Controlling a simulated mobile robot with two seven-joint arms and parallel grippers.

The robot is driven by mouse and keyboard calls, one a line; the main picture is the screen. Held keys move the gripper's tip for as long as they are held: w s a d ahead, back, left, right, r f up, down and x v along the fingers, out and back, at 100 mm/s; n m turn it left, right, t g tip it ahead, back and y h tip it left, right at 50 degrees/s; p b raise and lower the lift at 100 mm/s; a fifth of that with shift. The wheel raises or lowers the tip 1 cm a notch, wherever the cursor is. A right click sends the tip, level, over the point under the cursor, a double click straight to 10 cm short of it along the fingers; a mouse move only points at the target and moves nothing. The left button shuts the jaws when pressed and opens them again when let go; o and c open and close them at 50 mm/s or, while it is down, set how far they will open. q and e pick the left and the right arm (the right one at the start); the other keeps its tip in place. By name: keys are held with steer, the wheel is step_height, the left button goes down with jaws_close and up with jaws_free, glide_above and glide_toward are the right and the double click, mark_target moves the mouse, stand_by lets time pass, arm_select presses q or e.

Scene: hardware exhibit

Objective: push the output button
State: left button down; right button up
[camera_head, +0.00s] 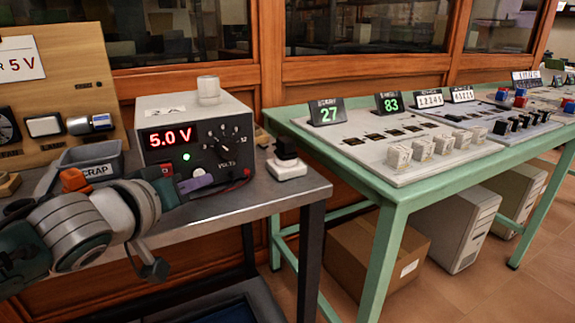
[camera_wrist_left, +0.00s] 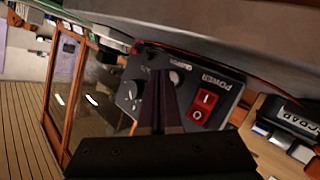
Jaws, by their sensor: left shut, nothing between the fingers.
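The power supply (camera_head: 195,140) is a grey box with a dark front panel, a red "5.0 V" display, a lit green lamp and a volts dial. In the head view, the pale round output button (camera_head: 198,173) shows just above my left gripper (camera_head: 196,183). In the left wrist view, the output button (camera_wrist_left: 178,77) is partly hidden behind the fingertips of my left gripper (camera_wrist_left: 161,73). The gripper is shut and empty, its tips close to the panel. I cannot tell whether they touch the button. My right gripper is not in view.
The red power switch (camera_wrist_left: 203,106) is beside the fingers. A white cup (camera_head: 208,90) stands on the supply. A grey scrap bin (camera_head: 92,158) is behind my left arm. A black knob on a white base (camera_head: 287,168) stands near the metal bench's right end. A green table (camera_head: 400,190) holds display panels.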

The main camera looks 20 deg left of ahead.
arm_select(q)
steer(key=shift+w+a, duration=0.1)
steer(key=shift+w+a, duration=0.2)
steer(key=shift+a, duration=0.05)
stand_by(0.5)
steer(key=shift+s+d+p, duration=0.3)
steer(key=shift+d+p, duration=0.05)
steer(key=shift+d, duration=0.1)
steer(key=shift+s+d+r, duration=0.1)
steer(key=shift+s+d, duration=0.15)
steer(key=s+d+p, duration=0.2)
steer(key=s+d, duration=0.1)
steer(key=d, duration=0.1)
steer(key=shift+s, duration=0.2)
